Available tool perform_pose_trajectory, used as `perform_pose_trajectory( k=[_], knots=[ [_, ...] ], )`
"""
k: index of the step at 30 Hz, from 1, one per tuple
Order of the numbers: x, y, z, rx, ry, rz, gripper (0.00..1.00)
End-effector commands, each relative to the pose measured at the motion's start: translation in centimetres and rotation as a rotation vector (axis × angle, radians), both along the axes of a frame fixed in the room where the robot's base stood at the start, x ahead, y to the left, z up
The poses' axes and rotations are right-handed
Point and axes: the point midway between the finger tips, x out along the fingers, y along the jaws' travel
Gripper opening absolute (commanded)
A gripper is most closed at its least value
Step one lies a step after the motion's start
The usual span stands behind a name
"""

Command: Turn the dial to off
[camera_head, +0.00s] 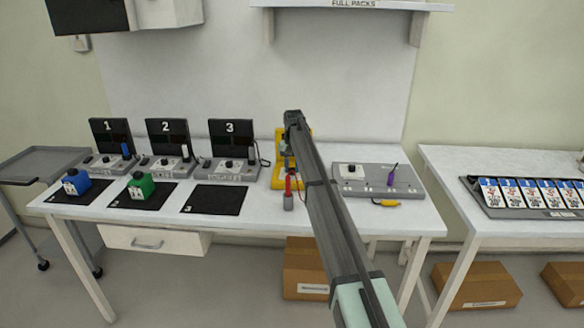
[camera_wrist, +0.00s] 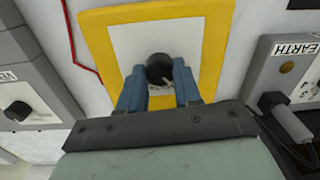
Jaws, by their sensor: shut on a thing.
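A round black dial (camera_wrist: 159,70) sits on a pale plate inside a yellow-framed unit (camera_wrist: 213,50). In the wrist view, my gripper (camera_wrist: 160,85) has its two blue fingers on either side of the dial, shut on it. Small markings show on the plate just below the dial, too small to read. In the head view the yellow unit (camera_head: 277,178) stands on the table right of station 3. My arm and gripper (camera_head: 293,130) cover most of it there, and the dial is hidden.
A grey unit marked EARTH (camera_wrist: 281,70) with a grey plug is to the right in the wrist view. A red cable (camera_wrist: 70,45) runs along the yellow unit's left side. The black mat 3 (camera_head: 215,200) is bare.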

Motion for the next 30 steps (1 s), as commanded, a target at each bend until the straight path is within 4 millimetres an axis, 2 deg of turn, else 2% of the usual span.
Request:
perform_pose_trajectory(
  k=[19,20,27,30],
  knots=[
    [0.16,0.04,0.08,0.001,-0.002,0.058,0.03],
    [0.16,0.04,0.08,0.001,-0.002,0.058,0.34],
    [0.10,0.03,0.05,0.000,-0.001,0.058,0.57],
    [0.07,0.03,0.03,0.000,-0.001,0.058,0.59]
  ],
)
